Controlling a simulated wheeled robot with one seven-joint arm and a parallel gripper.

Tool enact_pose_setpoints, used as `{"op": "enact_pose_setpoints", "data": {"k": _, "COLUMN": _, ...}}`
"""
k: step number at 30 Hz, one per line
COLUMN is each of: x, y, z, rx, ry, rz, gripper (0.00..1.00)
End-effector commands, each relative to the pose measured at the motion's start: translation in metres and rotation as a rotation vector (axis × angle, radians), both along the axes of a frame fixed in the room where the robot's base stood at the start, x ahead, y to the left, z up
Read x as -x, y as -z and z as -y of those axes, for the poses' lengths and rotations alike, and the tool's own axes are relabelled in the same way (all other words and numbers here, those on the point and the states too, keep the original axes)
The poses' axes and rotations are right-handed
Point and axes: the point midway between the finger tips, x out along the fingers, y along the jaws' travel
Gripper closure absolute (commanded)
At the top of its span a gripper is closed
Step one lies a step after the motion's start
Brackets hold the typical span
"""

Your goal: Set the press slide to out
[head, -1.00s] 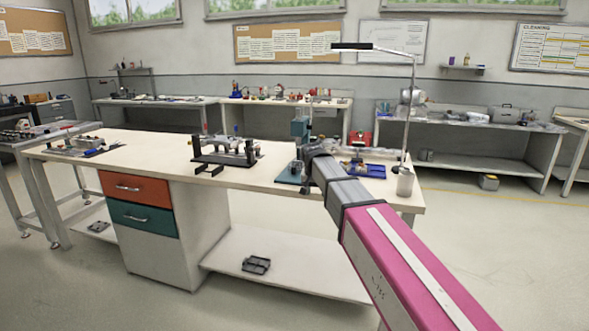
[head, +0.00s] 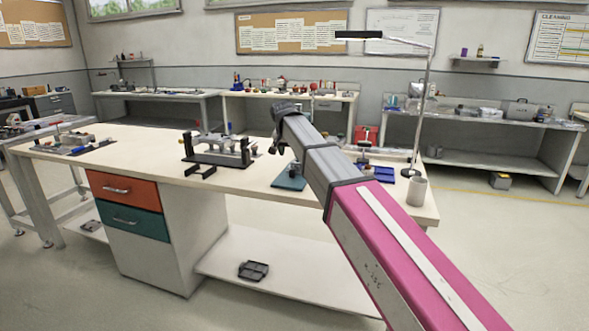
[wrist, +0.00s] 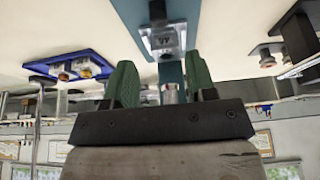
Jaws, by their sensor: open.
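The press shows as a teal base plate (head: 289,178) on the bench in the head view; my arm hides most of the rest. In the wrist view, which looks upside down, the press (wrist: 185,14) has a metal block (wrist: 163,41) with a dark part on its plate. A small metal cylinder (wrist: 168,94) shows between my fingers; I cannot tell which part is the slide or its position. My gripper (wrist: 160,64) has two green fingers spread apart, with the press beyond them. In the head view, my gripper (head: 277,138) is above the bench near the press.
A black fixture (head: 218,155) stands left of the press on the bench (head: 130,150). To the right are a blue tray (head: 381,174), a grey cup (head: 416,191) and a tall lamp (head: 425,95). Clear bench top lies between the fixture and the left-end items.

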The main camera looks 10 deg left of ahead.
Motion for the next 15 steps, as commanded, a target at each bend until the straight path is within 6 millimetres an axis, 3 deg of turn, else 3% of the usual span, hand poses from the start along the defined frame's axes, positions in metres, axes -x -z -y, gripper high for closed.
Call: {"op": "enact_pose_setpoints", "data": {"k": 15, "x": -0.031, "y": 0.074, "z": 0.003, "rx": 0.001, "ry": 0.002, "rz": -0.002, "gripper": 0.49}}
